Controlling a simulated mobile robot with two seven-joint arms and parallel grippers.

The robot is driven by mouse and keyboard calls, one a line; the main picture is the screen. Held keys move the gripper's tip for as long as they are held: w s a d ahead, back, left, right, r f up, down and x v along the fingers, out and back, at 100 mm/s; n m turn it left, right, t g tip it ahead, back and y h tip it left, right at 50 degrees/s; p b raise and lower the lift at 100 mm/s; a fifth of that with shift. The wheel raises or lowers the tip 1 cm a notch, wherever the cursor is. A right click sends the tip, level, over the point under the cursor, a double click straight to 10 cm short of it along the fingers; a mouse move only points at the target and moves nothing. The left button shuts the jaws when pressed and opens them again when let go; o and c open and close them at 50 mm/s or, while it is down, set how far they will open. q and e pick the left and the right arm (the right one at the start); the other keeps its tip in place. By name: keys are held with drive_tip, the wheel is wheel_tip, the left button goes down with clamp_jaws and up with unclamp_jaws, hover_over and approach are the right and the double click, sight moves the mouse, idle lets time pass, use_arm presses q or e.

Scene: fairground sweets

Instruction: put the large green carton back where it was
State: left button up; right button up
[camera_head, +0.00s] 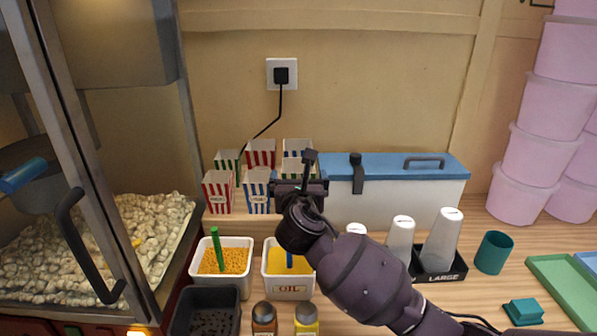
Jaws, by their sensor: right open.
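A green-and-white striped carton (228,162) stands upright at the back left of the group of popcorn cartons, partly hidden by the red striped carton (218,191) in front. I cannot tell its size marking. My right gripper (303,178) is open at the right side of the group, seen from behind. It partly hides a carton (297,147) at the back right, and I cannot tell whether it touches it. No carton shows clearly between its fingers. My left gripper is out of view.
A blue-striped carton (257,190) and a red one (261,152) stand in the group. A blue-lidded white box (430,190) is right of it. White tubs (236,291), shaker bottles (264,318) and upturned cups (441,240) stand in front. The popcorn machine (120,240) fills the left.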

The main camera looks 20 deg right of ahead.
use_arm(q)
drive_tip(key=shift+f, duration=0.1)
use_arm(e)
drive_tip(key=v, duration=0.7)
drive_tip(key=shift+s, duration=0.2)
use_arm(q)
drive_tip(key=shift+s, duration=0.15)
use_arm(e)
drive_tip(key=shift+a, duration=0.1)
